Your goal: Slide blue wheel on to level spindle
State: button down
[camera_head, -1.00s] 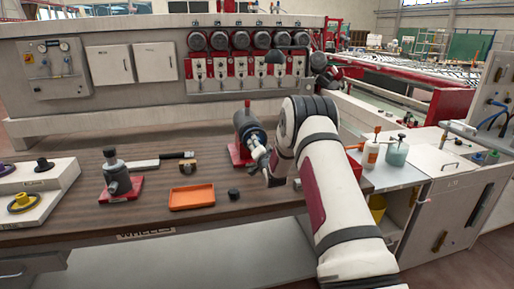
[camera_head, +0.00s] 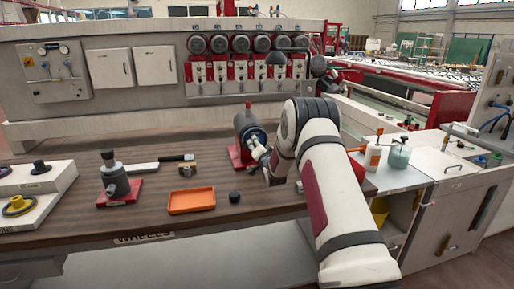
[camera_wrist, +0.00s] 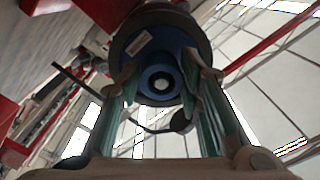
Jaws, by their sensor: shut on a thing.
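The blue wheel (camera_wrist: 178,55) fills the top middle of the wrist view, a dark-rimmed cup with a blue face and a round hub. My gripper (camera_wrist: 160,88) has its fingers closed on the hub. In the head view my gripper (camera_head: 262,158) is at the front of the wheel (camera_head: 257,138), which sits at the dark level spindle unit (camera_head: 243,122) on a red stand (camera_head: 237,158). The wheel looks in line with the spindle. The spindle's shaft is hidden behind the wheel, so I cannot tell how far on it is.
An upright spindle (camera_head: 114,176) on a red base stands at the left. An orange tray (camera_head: 191,200), a small black knob (camera_head: 234,197) and a brass block (camera_head: 187,169) lie on the bench (camera_head: 150,219). Bottles (camera_head: 398,156) stand at the right.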

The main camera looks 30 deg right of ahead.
jog(key=shift+b+x, duration=0.8)
jog(key=shift+x, duration=0.15)
jog(key=c, duration=1.1)
grip_release()
jog(key=shift+r, duration=0.1)
jog(key=shift+o, duration=0.2)
jog(key=shift+s, duration=0.1)
jog(key=v, duration=1.2)
